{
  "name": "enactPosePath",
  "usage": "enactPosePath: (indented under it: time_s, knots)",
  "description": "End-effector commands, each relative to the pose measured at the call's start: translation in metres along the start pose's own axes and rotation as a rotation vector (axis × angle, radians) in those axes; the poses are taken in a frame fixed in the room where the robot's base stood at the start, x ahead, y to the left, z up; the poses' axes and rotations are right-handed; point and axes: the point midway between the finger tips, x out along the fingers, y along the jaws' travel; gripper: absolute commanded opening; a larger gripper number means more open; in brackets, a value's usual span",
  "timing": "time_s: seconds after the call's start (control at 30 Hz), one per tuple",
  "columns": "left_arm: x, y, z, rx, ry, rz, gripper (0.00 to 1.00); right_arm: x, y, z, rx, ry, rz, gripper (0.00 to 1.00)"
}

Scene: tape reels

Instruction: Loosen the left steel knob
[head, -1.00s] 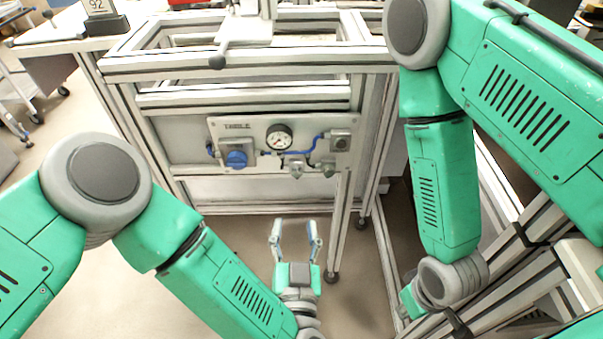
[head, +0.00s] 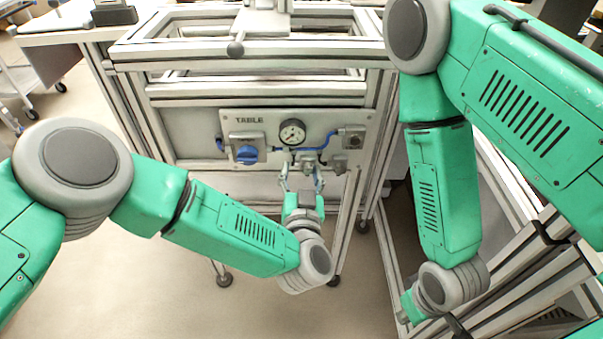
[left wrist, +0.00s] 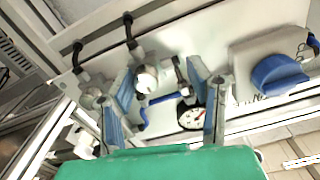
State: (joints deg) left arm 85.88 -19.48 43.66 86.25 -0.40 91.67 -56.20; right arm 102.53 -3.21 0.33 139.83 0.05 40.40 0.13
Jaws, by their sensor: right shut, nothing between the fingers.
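The left steel knob (head: 306,159) sits low on the panel, just below the gauge. The right steel knob (head: 337,163) is beside it. My left gripper (head: 302,175) is open just below and in front of the left knob, its fingers pointing up at the panel. In the left wrist view, a round steel knob (left wrist: 146,79) shows between the spread fingers of the left gripper (left wrist: 164,85). I cannot tell which knob that is, nor whether a finger touches anything. My right arm hangs at the right; its gripper is not visible.
The panel (head: 230,118) also bears a pressure gauge (head: 292,133), a blue knob (head: 247,154), a grey box (head: 352,138) and blue hoses. The metal frame's legs stand right of my left gripper.

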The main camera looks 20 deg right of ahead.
Motion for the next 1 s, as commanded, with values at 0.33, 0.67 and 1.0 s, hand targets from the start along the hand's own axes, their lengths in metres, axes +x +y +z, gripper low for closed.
enactPosePath:
  time_s: [0.33, 0.67, 1.0]
  knots:
    - [-0.0013, 0.0035, 0.0000, -0.001, -0.001, 0.005, 0.00, -0.0001, 0.0010, 0.0002, 0.003, 0.000, 0.001, 0.00]
    - [-0.0035, 0.0044, 0.0007, -0.004, -0.003, 0.007, 0.00, -0.0002, 0.0006, 0.0002, 0.002, -0.001, 0.001, 0.00]
    - [-0.0044, 0.0045, 0.0009, -0.121, -0.006, 0.009, 0.00, -0.0032, 0.0008, 0.0001, 0.002, -0.001, 0.001, 0.00]
